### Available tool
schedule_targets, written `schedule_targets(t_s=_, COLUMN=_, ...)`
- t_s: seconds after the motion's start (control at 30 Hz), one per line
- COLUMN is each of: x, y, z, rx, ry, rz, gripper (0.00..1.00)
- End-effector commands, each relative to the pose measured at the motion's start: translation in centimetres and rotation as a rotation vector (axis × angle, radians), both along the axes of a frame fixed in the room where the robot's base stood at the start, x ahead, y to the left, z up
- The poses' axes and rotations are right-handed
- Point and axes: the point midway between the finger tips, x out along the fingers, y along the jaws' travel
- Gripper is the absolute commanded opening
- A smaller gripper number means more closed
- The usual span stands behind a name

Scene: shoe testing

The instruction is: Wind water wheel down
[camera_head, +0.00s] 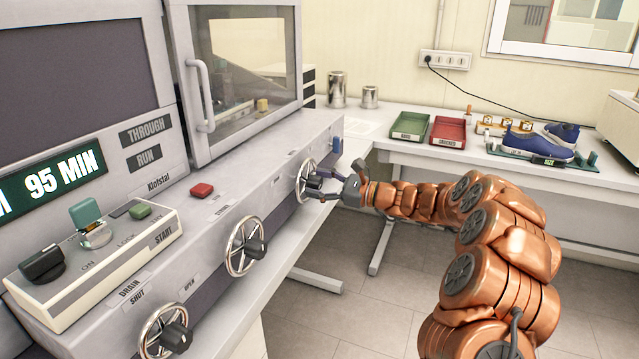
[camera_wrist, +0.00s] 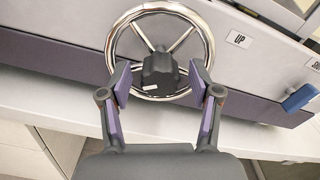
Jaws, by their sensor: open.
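The far chrome handwheel (camera_head: 302,184) is on the sloped front of the grey machine, with my gripper (camera_head: 320,186) right at it. In the wrist view the wheel (camera_wrist: 112,37) has a chrome rim, thin spokes and a dark hub knob (camera_wrist: 158,70). My gripper (camera_wrist: 160,80) is open, its purple-padded fingers on either side of the hub. I cannot tell if the pads touch it. A label reading "UP" (camera_wrist: 238,40) is right of the wheel. No label naming this wheel as water is readable.
A middle handwheel (camera_head: 246,246) and a near handwheel (camera_head: 164,334) sit along the same front. A blue part (camera_wrist: 298,98) is right of the wheel. A side table (camera_head: 480,168) holds green and red trays and blue shoes. Open floor (camera_head: 375,295) lies below.

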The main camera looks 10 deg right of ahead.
Motion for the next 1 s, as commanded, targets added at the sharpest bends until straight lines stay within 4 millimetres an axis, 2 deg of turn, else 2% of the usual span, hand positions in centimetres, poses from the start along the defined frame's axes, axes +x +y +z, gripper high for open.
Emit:
schedule_targets(t_s=0.17, x=0.00, y=-0.07, z=0.00, rx=0.000, ry=0.000, rz=-0.001, gripper=0.63)
schedule_targets(t_s=0.73, x=-0.02, y=-0.07, z=0.01, rx=-0.001, ry=0.000, rz=-0.001, gripper=0.04)
schedule_targets(t_s=1.0, x=-0.02, y=-0.04, z=-0.14, rx=-0.017, ry=-0.024, rz=-0.001, gripper=0.03)
